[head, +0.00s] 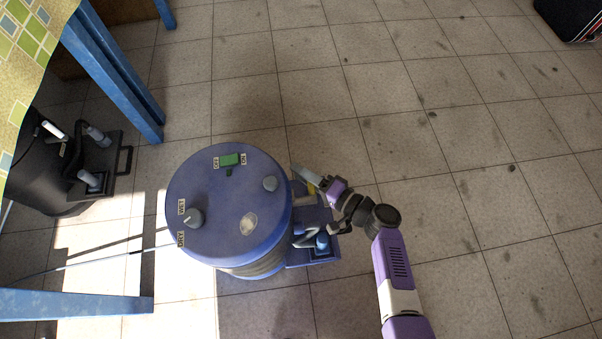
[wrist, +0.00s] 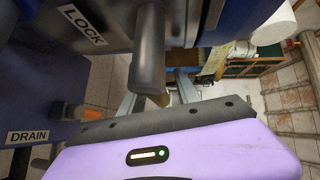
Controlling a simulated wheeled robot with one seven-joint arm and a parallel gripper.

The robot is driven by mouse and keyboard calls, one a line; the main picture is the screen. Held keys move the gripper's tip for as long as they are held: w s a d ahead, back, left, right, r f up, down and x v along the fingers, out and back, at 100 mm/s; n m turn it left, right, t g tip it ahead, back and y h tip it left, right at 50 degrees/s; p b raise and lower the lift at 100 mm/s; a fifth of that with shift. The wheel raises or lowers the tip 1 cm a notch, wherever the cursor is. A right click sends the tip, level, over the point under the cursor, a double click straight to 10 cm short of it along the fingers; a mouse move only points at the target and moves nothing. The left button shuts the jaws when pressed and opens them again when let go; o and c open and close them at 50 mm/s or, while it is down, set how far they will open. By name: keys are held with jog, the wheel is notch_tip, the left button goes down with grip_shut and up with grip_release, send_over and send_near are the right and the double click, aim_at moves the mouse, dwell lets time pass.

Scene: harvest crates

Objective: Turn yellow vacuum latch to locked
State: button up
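The blue vacuum (head: 215,235) stands on the floor, left of my arm in the head view. A small yellow piece of the latch (head: 311,189) shows at its right side, partly hidden by my gripper (head: 309,180). The fingers are apart; I cannot tell whether either touches the bar. A LOCK label (wrist: 82,25) is left of the bar. The latch's exact turn is unclear.
The vacuum lid carries a grey knob (head: 193,218) and a green switch (head: 229,159). A grey-blue fitting (head: 321,241) sits just below my gripper. A DRAIN label (wrist: 28,136) shows lower left. A black vacuum (head: 50,175) and blue table legs (head: 113,80) are left.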

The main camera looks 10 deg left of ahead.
jog(key=shift+w+a, duration=0.1)
jog(key=shift+a, duration=0.05)
jog(key=shift+c, duration=0.5)
grip_shut()
dwell(0.9)
